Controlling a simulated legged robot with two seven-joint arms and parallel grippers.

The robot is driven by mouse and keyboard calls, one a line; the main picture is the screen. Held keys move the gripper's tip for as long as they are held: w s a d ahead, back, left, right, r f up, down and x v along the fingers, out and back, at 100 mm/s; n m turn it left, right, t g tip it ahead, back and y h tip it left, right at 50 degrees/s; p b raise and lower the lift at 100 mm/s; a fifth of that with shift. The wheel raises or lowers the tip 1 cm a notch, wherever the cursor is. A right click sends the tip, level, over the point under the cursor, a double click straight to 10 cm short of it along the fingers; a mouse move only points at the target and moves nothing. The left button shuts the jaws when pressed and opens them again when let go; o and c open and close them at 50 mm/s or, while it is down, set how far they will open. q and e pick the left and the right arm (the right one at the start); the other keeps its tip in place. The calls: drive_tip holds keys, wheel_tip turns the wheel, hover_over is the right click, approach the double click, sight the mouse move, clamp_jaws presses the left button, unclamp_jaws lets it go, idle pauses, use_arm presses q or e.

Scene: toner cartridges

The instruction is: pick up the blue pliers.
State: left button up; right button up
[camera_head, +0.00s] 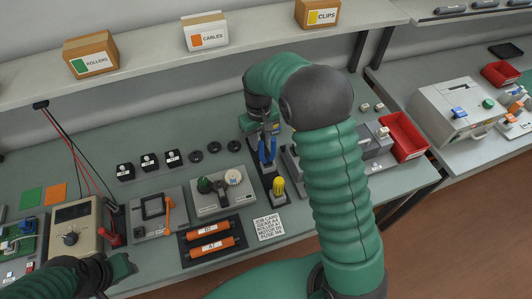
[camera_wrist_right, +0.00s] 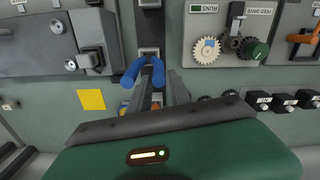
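The blue pliers (camera_head: 266,152) stand in a dark rack (camera_head: 262,185) near the middle of the bench in the head view. Their two blue handles (camera_wrist_right: 157,70) show at the fingertips in the right wrist view. My right gripper (camera_head: 264,130) is over the pliers, and it also shows in the wrist view (camera_wrist_right: 160,76). Its fingers are apart, with a blue handle at the gap between the tips; no firm hold shows. The pliers' lower part is hidden. My left gripper (camera_head: 122,266) is at the lower left, away from the pliers; its opening is unclear.
A yellow-handled tool (camera_head: 278,186) stands in the same rack, in front of the pliers. A grey panel with knobs (camera_head: 221,192) lies to the left, and a red bin (camera_head: 403,137) to the right. Orange rollers (camera_head: 211,240) lie in a dark tray nearer the front.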

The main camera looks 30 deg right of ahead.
sight(262, 152)
drive_tip(key=f, duration=0.3)
drive_tip(key=s+f+p, duration=0.1)
drive_tip(key=f, duration=0.1)
drive_tip(key=shift+d+f, duration=0.15)
drive_tip(key=shift+d, duration=0.2)
drive_tip(key=shift+w+f, duration=0.2)
drive_tip(key=shift+f, duration=0.05)
drive_tip(key=shift+w, duration=0.1)
drive_tip(key=shift+c, duration=0.6)
drive_tip(key=shift+a, duration=0.1)
drive_tip(key=shift+c, duration=1.2)
drive_tip(key=shift+r, duration=0.1)
clamp_jaws()
drive_tip(key=shift+s, duration=0.2)
drive_tip(key=shift+w, duration=0.1)
